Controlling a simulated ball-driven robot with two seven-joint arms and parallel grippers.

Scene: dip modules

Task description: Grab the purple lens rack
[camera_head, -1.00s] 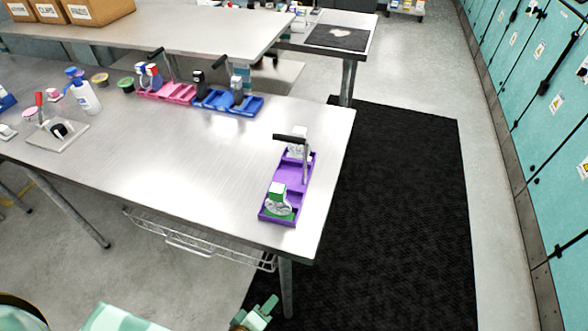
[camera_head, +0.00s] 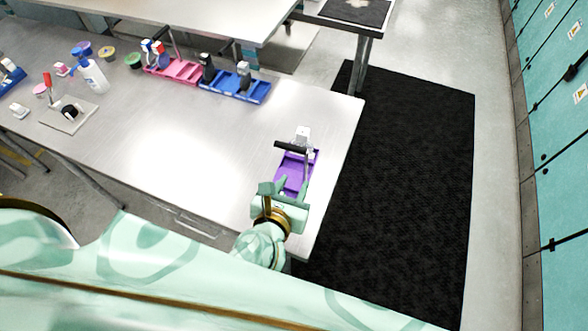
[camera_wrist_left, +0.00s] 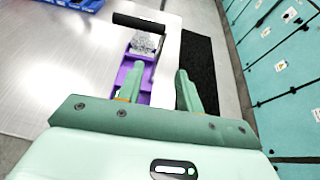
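The purple lens rack (camera_head: 295,170) lies on the metal table near its right edge, with a black-topped handle (camera_head: 291,147) standing on it and a whitish piece (camera_head: 302,135) at its far end. Its near end is hidden behind my left gripper (camera_head: 282,187) in the head view. In the left wrist view, my left gripper (camera_wrist_left: 157,85) is open with its two fingers apart. Nothing visible is held. My right gripper is not in view.
A pink rack (camera_head: 175,70) and a blue rack (camera_head: 235,86) stand at the table's back. A bottle (camera_head: 93,75) and a plate (camera_head: 68,114) are at the left. The table's middle is clear. A black mat (camera_head: 410,160) lies on the floor.

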